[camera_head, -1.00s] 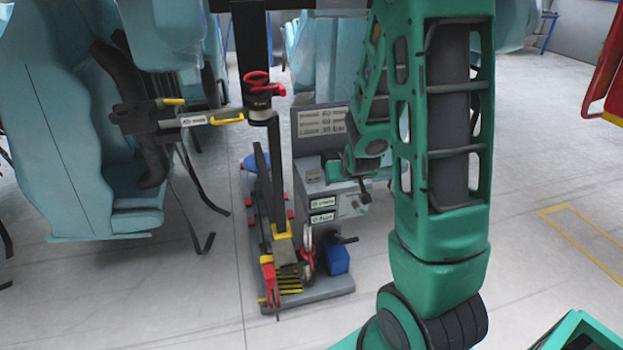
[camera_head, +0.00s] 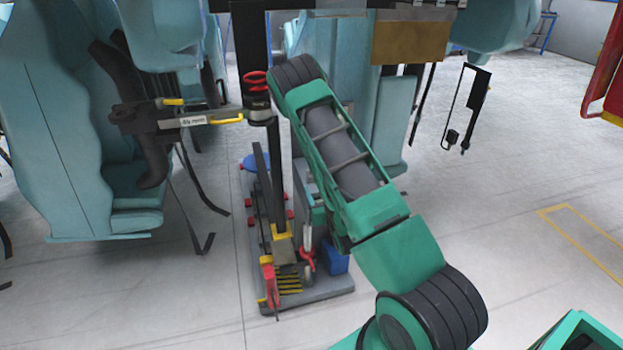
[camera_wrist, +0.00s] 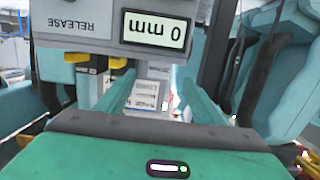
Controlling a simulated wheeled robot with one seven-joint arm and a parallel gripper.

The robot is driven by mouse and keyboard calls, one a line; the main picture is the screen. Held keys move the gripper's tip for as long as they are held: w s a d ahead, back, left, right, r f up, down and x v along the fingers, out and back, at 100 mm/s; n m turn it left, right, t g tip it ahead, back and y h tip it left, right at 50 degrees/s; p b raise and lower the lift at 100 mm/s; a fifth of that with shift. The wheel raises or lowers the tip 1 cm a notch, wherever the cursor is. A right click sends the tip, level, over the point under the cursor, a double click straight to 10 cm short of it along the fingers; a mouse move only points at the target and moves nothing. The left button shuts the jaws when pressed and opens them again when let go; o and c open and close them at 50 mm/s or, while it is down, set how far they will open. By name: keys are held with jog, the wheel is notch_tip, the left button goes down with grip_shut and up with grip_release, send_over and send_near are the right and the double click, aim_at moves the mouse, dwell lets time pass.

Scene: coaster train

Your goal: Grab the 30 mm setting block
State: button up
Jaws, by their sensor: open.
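In the wrist view, a pale grey block with a white printed label (camera_wrist: 144,95) sits in the gap between my gripper's two teal fingers. Small markings show behind it, but I cannot read a size on it for sure. My gripper (camera_wrist: 153,96) is open, with a finger on each side of the block; I cannot tell whether either touches it. In the head view my gripper is hidden behind my own green arm, and I cannot make out the block there.
A grey unit with a "0 mm" display (camera_wrist: 153,29) and "RELEASE" lettering, upside down, lies close by the fingers, with yellow-tipped parts below it. In the head view, a stand on a grey base (camera_head: 318,292), a blue box (camera_head: 335,257) and teal seats (camera_head: 60,150) surround my arm. Open floor lies to the right.

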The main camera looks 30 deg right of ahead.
jog(key=x, duration=0.5)
jog(key=shift+r, duration=0.1)
jog(key=shift+r+x, duration=0.2)
jog(key=shift+x, duration=1.15)
jog(key=shift+r+x, duration=0.2)
jog(key=shift+x, duration=1.15)
jog(key=shift+f, duration=0.1)
jog(key=c, duration=1.5)
